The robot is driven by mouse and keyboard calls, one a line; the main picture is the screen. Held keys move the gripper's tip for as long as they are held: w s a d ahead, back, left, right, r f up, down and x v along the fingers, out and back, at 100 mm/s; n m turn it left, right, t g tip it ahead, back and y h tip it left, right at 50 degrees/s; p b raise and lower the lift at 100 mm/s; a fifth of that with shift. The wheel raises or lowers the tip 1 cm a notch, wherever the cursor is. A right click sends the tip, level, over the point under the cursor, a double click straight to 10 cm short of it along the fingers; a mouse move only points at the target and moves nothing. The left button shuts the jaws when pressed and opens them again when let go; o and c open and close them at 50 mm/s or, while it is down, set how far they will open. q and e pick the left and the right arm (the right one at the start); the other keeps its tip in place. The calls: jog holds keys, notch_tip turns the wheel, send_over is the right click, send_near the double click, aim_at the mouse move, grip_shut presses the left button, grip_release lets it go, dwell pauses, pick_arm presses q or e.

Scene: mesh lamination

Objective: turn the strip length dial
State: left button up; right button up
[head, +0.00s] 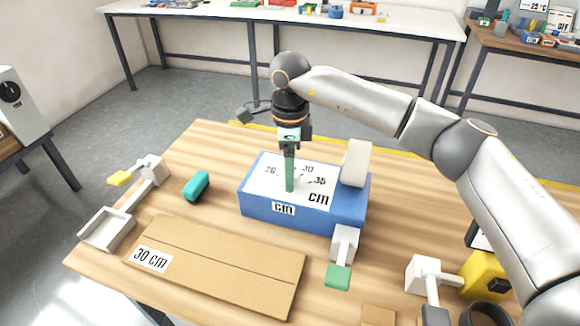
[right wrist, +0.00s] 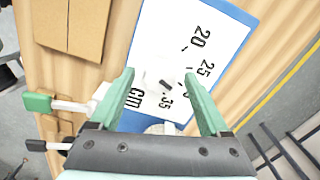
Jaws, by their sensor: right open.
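The strip length dial (right wrist: 155,80) is a white knob with a dark mark, on the white scale face (head: 262,183) of a blue box (head: 262,209) labelled "cm". The face carries the numbers 20, 25, 30 and 35, some partly hidden by my fingers. My right gripper (head: 289,186) points down over the dial, and its green fingers hide part of it in the head view. In the right wrist view, my right gripper (right wrist: 159,88) is open, with a finger on each side of the dial. I cannot tell whether they touch it. My left gripper is not in view.
A brown board (head: 220,262) marked "30 cm" lies in front of the box. A green-tipped lever (head: 338,276) stands at the box's front right. A yellow device (head: 486,274) is at right.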

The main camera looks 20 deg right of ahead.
notch_tip(320, 180, up, 13)
jog(key=shift+f, duration=0.2)
dwell(0.4)
jog(key=shift+s+f, duration=0.1)
